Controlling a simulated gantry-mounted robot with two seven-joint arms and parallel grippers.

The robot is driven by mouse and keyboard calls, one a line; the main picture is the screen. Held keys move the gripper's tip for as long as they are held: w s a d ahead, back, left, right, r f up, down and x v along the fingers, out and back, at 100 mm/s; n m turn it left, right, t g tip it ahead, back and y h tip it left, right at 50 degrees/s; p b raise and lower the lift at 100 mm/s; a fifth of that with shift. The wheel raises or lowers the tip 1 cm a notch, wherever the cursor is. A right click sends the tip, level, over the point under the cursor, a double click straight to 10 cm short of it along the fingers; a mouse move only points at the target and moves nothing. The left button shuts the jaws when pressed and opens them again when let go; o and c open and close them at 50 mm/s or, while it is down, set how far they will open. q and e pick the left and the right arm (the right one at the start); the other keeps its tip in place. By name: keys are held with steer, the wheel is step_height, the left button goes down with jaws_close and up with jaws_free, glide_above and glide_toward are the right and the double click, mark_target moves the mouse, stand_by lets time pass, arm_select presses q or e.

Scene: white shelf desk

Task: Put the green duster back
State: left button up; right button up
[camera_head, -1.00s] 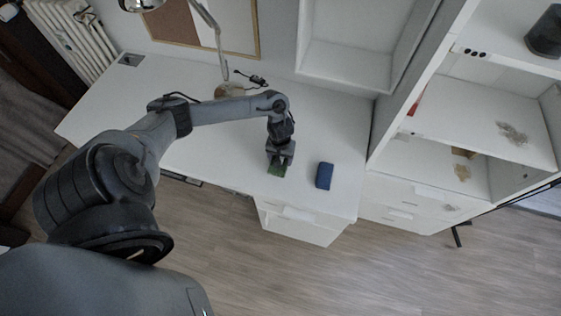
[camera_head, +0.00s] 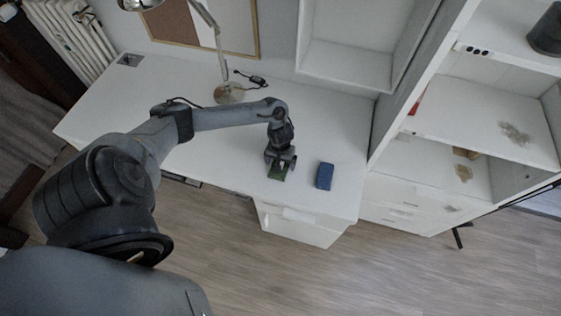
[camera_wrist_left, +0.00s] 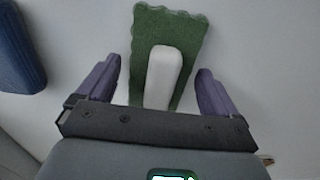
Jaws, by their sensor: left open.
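The green duster (camera_head: 277,174) lies on the white desk near its front edge. In the left wrist view the duster (camera_wrist_left: 146,38) is a green pad with wavy edges and a white handle on top. My left gripper (camera_head: 281,163) is over the duster. In the left wrist view its purple fingers (camera_wrist_left: 158,78) stand open, one on each side of the duster, with gaps between them and the handle. Part of the duster is hidden under the gripper. My right gripper is not in view.
A blue block (camera_head: 324,176) lies just right of the duster, and it also shows in the left wrist view (camera_wrist_left: 20,48). A lamp base (camera_head: 229,94) stands at the back. A shelf unit (camera_head: 490,112) with brown stains is at the right. The desk's left part is clear.

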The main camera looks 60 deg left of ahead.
arm_select(q)
step_height(320, 180, up, 12)
steer(key=p, duration=0.4)
steer(key=w+d+f+m+t+h, duration=0.15)
steer(key=d+m+t, duration=0.5)
steer(key=d, duration=1.55)
steer(key=s+d+r+m+g+y, duration=0.1)
steer(key=s+r+m+g, duration=0.2)
steer(key=s+r, duration=0.6)
steer(key=s+m, duration=0.1)
steer(key=s, duration=0.2)
steer(key=shift+s+r, duration=0.3)
steer(key=shift+r, duration=0.05)
steer(key=shift+d+r+m+p, duration=0.15)
steer(key=shift+m+p, duration=0.1)
steer(key=shift+p, duration=0.05)
step_height(320, 180, up, 22)
steer(key=p, duration=2.2)
steer(key=shift+r, duration=0.2)
